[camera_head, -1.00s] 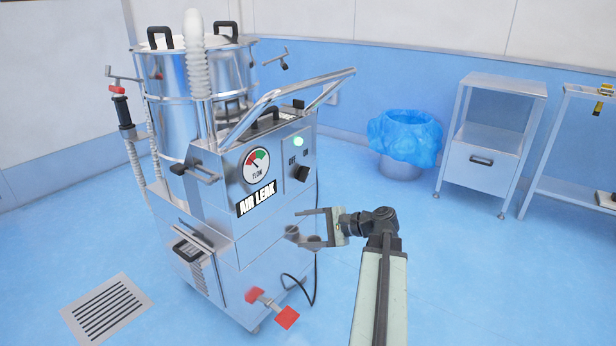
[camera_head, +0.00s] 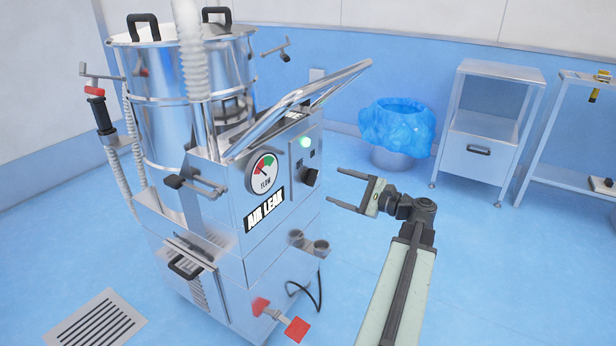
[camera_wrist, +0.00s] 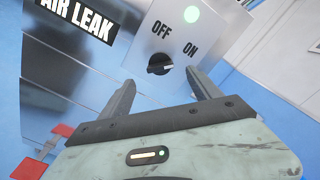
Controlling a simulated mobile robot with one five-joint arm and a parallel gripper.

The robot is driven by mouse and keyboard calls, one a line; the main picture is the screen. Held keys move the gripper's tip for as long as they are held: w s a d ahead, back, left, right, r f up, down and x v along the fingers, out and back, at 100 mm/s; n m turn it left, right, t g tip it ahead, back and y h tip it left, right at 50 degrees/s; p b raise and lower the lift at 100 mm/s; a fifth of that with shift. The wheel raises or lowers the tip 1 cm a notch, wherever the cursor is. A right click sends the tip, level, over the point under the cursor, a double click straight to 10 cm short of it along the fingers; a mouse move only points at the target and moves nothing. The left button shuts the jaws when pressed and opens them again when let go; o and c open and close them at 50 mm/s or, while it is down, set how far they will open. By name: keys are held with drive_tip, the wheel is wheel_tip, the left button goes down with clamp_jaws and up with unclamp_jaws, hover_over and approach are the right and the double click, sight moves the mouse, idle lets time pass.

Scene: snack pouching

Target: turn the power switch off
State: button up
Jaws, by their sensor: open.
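The power switch is a black rotary knob (camera_head: 310,177) on the front panel of the steel machine (camera_head: 225,225). In the wrist view the knob (camera_wrist: 160,64) sits below the OFF and ON labels; I cannot tell for sure which label it points at. A green lamp (camera_head: 305,142) above the labels is lit, and it also shows in the wrist view (camera_wrist: 192,14). My gripper (camera_head: 349,190) is open and empty, to the right of the knob and apart from it. In the wrist view the knob appears just beyond and between the two fingertips (camera_wrist: 161,80).
A slanted push handle (camera_head: 300,105) juts above the panel. Round cups (camera_head: 308,245) and red pedals (camera_head: 297,328) stick out lower down. A bin with a blue bag (camera_head: 397,127) and a steel cabinet (camera_head: 485,150) stand behind. The floor between is clear.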

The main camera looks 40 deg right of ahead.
sight(316, 178)
drive_tip(key=x, duration=0.8)
